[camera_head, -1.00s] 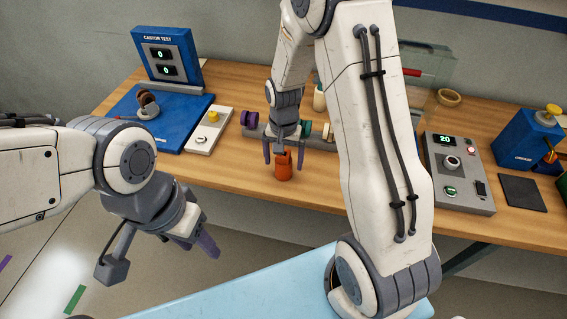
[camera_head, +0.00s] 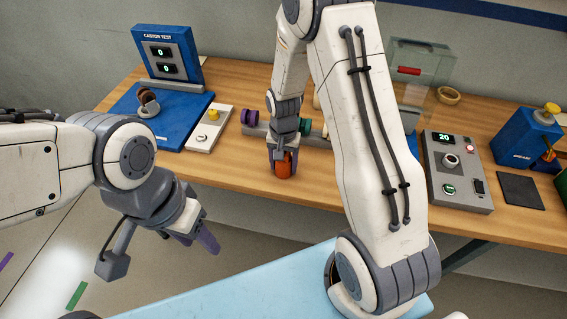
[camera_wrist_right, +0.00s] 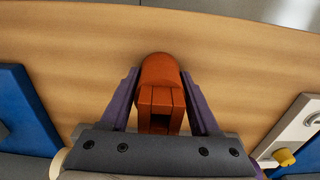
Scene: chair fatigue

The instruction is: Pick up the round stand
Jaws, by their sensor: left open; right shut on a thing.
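The round stand appears to be the orange-red block with a rounded side (camera_head: 284,168); it is upright at the front part of the wooden bench. In the right wrist view the stand (camera_wrist_right: 160,72) shows a rounded far end and a slot facing the camera. My right gripper (camera_head: 282,160) is lowered over it and shut on it, with one purple finger along each side. Whether its base touches the bench is hard to tell. My left gripper (camera_head: 196,240) is open and empty, in front of the bench at lower left.
The blue castor test rig (camera_head: 168,50) and a white box with a yellow knob (camera_head: 208,127) stand at left. A grey control box (camera_head: 456,170) and a blue dispenser (camera_head: 524,140) stand at right. Purple (camera_head: 250,117) and green wheels are on a rack behind the stand.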

